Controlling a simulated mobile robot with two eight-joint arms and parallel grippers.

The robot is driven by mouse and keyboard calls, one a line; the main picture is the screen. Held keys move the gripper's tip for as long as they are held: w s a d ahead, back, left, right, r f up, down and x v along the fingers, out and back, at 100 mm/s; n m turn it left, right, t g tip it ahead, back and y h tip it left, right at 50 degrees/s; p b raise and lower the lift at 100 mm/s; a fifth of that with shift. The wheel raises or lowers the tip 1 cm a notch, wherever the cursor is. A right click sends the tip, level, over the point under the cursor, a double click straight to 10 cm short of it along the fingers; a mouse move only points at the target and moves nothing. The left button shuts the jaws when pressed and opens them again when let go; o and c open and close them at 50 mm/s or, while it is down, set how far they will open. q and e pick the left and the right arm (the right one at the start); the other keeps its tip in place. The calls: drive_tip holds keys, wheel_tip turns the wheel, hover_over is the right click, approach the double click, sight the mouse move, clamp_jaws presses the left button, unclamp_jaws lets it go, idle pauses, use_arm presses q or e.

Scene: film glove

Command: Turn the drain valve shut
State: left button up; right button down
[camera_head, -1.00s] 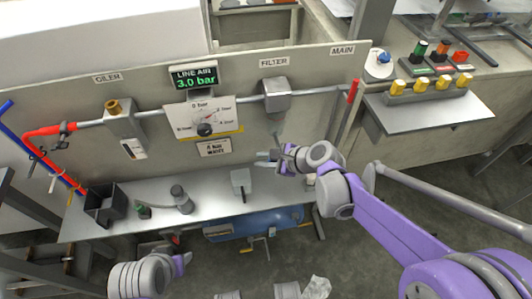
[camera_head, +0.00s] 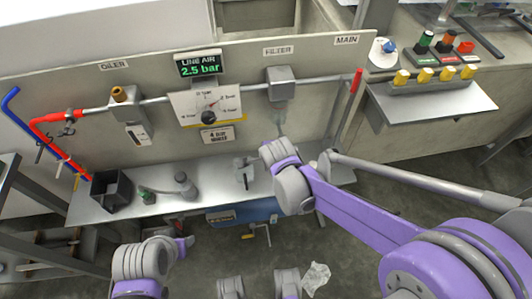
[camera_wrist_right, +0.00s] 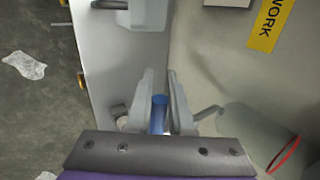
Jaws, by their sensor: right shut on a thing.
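The filter (camera_head: 281,82) is a grey block on the air pipe, with a faint clear bowl (camera_head: 281,117) below it. In the right wrist view a clear cylinder with a red ring (camera_wrist_right: 268,140) lies at the right, apparently this bowl. My right gripper (camera_wrist_right: 164,90) is shut on a small blue cylindrical piece (camera_wrist_right: 158,113), apparently the drain valve's handle. A thin grey bent tube (camera_wrist_right: 206,112) shows beside the fingers. In the head view my wrist hides the right fingers and the valve. My left gripper (camera_head: 187,243) is low in front of the bench, its fingers unclear.
The bench shelf (camera_head: 225,170) bears a black bin (camera_head: 110,190), a grey jar (camera_head: 185,185) and a grey box (camera_head: 245,172). The line air display (camera_head: 200,64) reads 2.5 bar. A red lever (camera_head: 356,82) stands at the panel's right edge.

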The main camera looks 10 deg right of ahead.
drive_tip(key=shift+f, duration=0.1)
idle(0.4)
drive_tip(key=c, duration=0.8)
unclamp_jaws()
drive_tip(key=shift+d, duration=0.1)
drive_tip(key=p+v, duration=0.3)
drive_tip(key=v, duration=0.7)
drive_tip(key=shift+s+r, duration=0.2)
drive_tip(key=shift+r, duration=0.15)
